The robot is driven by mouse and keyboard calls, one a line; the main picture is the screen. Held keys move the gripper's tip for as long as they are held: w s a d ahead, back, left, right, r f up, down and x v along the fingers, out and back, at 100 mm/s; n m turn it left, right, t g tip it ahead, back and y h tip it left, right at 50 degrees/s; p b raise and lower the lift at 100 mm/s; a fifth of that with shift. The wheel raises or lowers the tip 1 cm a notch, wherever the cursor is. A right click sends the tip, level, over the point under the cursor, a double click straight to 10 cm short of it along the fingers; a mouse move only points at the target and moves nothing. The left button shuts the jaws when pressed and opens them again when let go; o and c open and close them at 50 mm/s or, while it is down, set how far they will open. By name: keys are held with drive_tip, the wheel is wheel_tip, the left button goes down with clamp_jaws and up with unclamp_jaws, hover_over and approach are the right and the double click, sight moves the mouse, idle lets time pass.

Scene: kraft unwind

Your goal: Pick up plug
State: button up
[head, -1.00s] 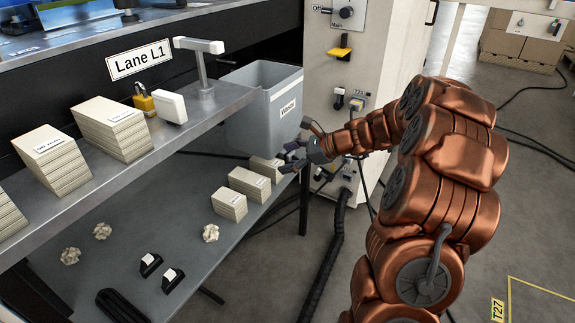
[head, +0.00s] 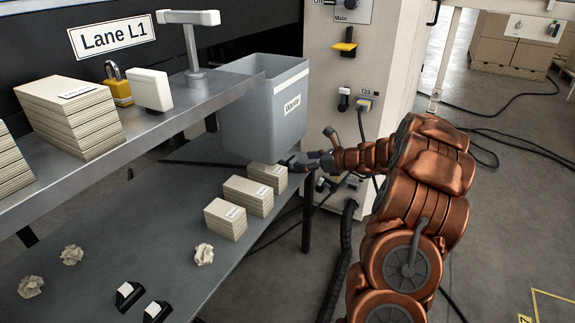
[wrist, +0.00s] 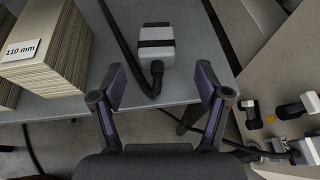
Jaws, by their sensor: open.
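A white-and-dark plug (wrist: 156,44) with a black cable lies on the grey lower shelf (wrist: 190,92), near its edge, in the wrist view. Its cable leaves from its near end and loops up to the left. My gripper (wrist: 160,70) is open and empty, with its two purple-padded fingers spread either side of the plug's near end and cable. In the head view my gripper (head: 300,162) is at the far right end of the lower shelf, beside the last block stack. The plug cannot be made out clearly there.
A stack labelled 110 mm (wrist: 45,50) stands left of my gripper. The white cabinet (head: 325,85), with sockets and connectors, stands to the right. A grey bin (head: 262,108) is behind. Crumpled paper (head: 204,254) and small black-and-white pieces lie on the lower shelf.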

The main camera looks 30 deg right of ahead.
sight(295, 161)
drive_tip(key=b+x, duration=0.2)
drive_tip(key=x, duration=0.1)
drive_tip(key=shift+a+f, duration=0.2)
drive_tip(key=shift+f, duration=0.05)
drive_tip(key=shift+w+a, duration=0.2)
drive_tip(key=shift+w, duration=0.3)
drive_tip(key=shift+c, duration=0.2)
drive_tip(key=c, duration=1.4)
drive_tip(key=shift+r, duration=0.15)
